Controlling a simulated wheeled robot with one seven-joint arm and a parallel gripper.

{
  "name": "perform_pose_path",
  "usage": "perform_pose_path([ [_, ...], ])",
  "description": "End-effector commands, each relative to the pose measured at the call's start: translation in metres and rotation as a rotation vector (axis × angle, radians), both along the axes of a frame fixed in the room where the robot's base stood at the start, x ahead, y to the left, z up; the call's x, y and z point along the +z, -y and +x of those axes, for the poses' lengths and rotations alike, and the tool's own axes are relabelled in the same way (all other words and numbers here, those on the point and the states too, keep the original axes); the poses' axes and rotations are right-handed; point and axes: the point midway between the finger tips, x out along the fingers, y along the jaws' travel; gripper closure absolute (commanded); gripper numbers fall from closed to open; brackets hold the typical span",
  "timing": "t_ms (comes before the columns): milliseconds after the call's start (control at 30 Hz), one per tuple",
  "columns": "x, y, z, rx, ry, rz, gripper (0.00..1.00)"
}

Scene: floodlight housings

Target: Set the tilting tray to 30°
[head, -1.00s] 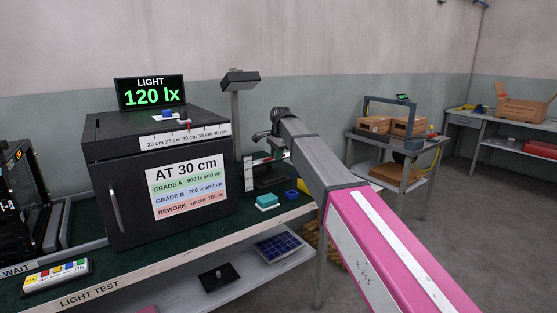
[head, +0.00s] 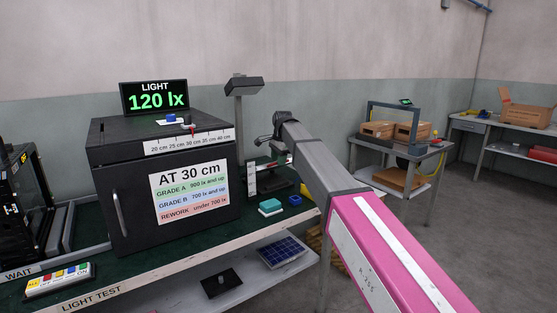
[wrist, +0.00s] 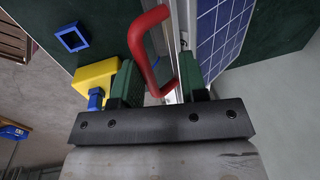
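In the wrist view a red bent handle (wrist: 140,42) rises between the two green fingers of my gripper (wrist: 160,88). The fingers stand apart with a gap visible around the handle, so my gripper looks open around it. A blue gridded solar panel (wrist: 222,30) and a pale metal edge lie just right of the handle; they seem to belong to the tilting tray, but I cannot make out its angle or any scale. In the head view my own arm hides the fingertips and most of the tray area beside the lamp post.
A yellow block (wrist: 97,76) with a blue knob (wrist: 96,98) sits close left of the fingers. A blue square ring (wrist: 73,38) lies on the green top. The black light box (head: 130,205) stands left of my arm, and a lamp post (head: 240,120) stands behind.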

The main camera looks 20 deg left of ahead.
Motion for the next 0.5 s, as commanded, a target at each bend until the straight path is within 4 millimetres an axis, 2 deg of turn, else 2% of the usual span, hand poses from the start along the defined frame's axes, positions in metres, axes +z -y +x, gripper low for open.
perform_pose_path([
  [267,0.003,0.001,-0.001,0.0,0.001,0.0,0.62],
  [367,0.011,0.002,-0.002,0.0,0.003,0.0,0.62],
  [500,0.033,0.005,-0.004,0.0,0.003,0.0,0.62],
])
